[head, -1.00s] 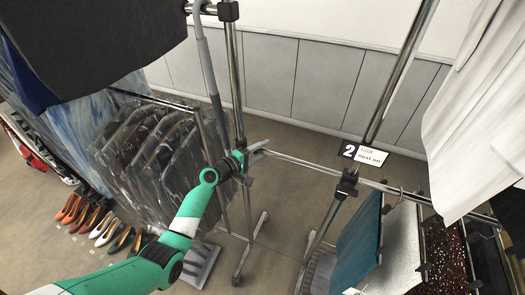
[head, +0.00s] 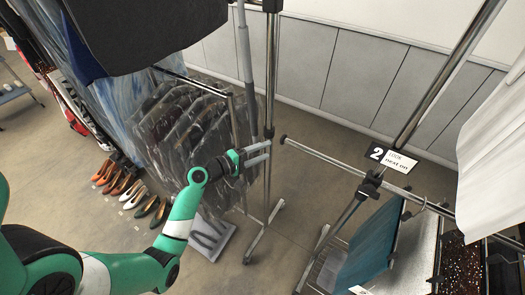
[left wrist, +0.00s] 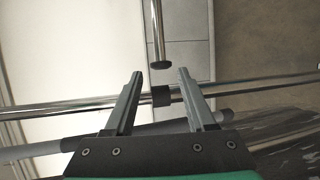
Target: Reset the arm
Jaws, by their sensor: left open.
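My left gripper (head: 268,152) is open, and nothing shows between its fingers. In the head view its fingertips overlap the upright chrome pole (head: 270,85), just left of the capped end of a horizontal rail (head: 325,158). In the left wrist view my left gripper (left wrist: 160,76) has its two fingers apart. A chrome rail with a dark end cap (left wrist: 160,65) shows between and beyond the tips, and a chrome pole (left wrist: 60,109) crosses behind the fingers. Whether the fingers touch either one I cannot tell. My right gripper is not in view.
Plastic-covered garments (head: 185,125) hang just behind my left forearm. Several shoes (head: 120,185) stand on the floor at left. A sign reading 2 (head: 393,158), a teal garment (head: 372,245) and a white garment (head: 490,150) are at right. Floor (head: 330,190) between the racks is clear.

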